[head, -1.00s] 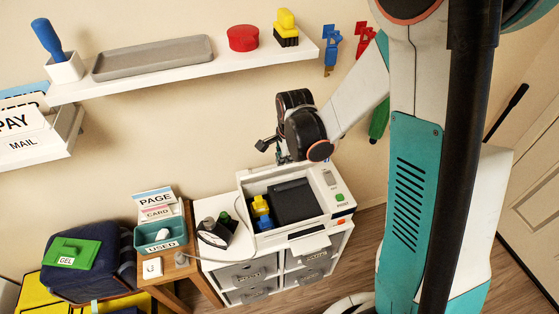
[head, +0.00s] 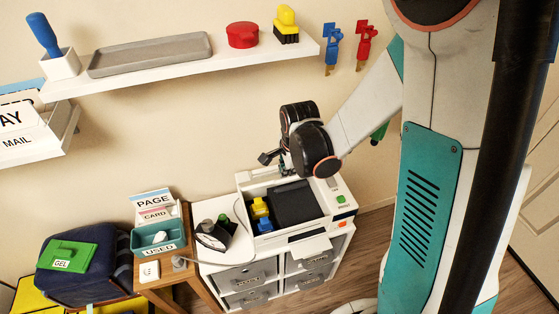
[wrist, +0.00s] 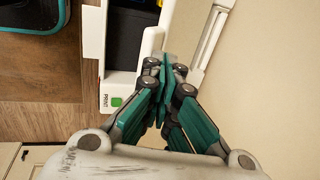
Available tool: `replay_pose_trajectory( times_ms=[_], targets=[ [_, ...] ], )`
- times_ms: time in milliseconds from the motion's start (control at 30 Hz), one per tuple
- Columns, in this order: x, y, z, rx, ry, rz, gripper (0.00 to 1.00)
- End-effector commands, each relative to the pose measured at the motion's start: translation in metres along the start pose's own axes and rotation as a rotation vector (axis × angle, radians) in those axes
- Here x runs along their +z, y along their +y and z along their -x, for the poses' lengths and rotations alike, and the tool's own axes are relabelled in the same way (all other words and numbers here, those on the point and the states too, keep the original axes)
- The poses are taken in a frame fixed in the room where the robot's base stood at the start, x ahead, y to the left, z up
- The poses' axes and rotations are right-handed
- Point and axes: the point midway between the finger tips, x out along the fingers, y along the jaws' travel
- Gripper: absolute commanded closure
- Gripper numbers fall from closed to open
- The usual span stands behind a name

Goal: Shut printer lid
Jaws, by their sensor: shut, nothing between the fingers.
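The white printer (head: 265,243) stands open on a drawer cabinet, its dark inside and yellow and blue cartridges exposed. In the wrist view its white side with the green PRINT button (wrist: 117,102) is left of my fingers. A pale framed panel (wrist: 208,38), apparently the raised lid, stands on the right of the wrist view. In the head view the lid is mostly hidden behind my wrist. My gripper (wrist: 164,72) is shut and empty, its teal fingertips between the printer's edge and that panel. I cannot tell whether they touch either one.
A white wall shelf (head: 190,71) with a grey tray hangs above, left of my arm. A small wooden table (head: 187,255) with a teal USED box (head: 159,238) stands left of the printer. A black-and-white item (head: 214,234) and a cable lie beside the printer.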

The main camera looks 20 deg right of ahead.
Motion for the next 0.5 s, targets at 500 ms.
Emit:
replay_pose_trajectory(
  times_ms=[500],
  targets=[
    [0.0,0.029,-0.016,0.0,0.0,0.0,1.0]
  ],
)
